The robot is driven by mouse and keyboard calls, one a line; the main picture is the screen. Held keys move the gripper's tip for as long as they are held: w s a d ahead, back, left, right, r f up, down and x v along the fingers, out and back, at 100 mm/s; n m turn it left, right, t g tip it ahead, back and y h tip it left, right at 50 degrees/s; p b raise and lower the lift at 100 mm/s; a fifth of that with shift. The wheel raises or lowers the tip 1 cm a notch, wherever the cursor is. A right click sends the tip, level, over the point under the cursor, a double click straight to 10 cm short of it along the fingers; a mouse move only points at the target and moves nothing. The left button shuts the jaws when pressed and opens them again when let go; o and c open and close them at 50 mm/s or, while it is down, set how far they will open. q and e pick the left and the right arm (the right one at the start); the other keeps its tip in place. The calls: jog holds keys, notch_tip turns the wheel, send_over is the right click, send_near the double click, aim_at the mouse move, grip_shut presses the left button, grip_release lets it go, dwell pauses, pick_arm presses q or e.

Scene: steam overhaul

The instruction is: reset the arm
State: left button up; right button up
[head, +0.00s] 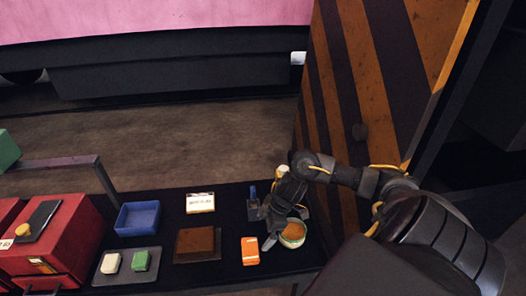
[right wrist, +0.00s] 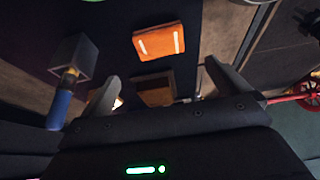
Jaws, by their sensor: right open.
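My right arm comes in from the right in the head view. Its gripper (head: 284,228) is over the right end of the dark table, close above and beside a round tin (head: 293,233) with orange-brown contents. In the right wrist view the two fingers (right wrist: 162,88) stand wide apart, with nothing held between them. An orange packet (head: 250,251) lies on the table to the left of the gripper; it also shows beyond the fingers in the right wrist view (right wrist: 158,42). My left gripper is in neither view.
A blue-handled tool in a grey block (head: 253,204) stands just left of the arm. Further left are a brown block (head: 196,240), a white card (head: 200,202), a blue bin (head: 138,218) and a red box (head: 62,238). A striped post (head: 352,90) rises behind the arm.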

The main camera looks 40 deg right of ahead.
jog(key=shift+a, duration=0.1)
dwell(0.4)
jog(key=s+a+f+m+t, duration=0.15)
jog(key=a+t, duration=0.35)
jog(key=a, duration=0.9)
jog(key=s+m+g+h, duration=0.35)
jog(key=s+m, duration=0.35)
jog(key=s, duration=0.9)
notch_tip(320, 180, down, 28)
jog(key=s+d+g, duration=0.1)
jog(key=g, duration=0.1)
jog(key=s+d+f+g, duration=0.1)
jog(key=s+d+f, duration=0.2)
jog(key=s+f, duration=1.1)
jog(key=shift+s+f, duration=0.25)
jog(key=shift+s, duration=0.85)
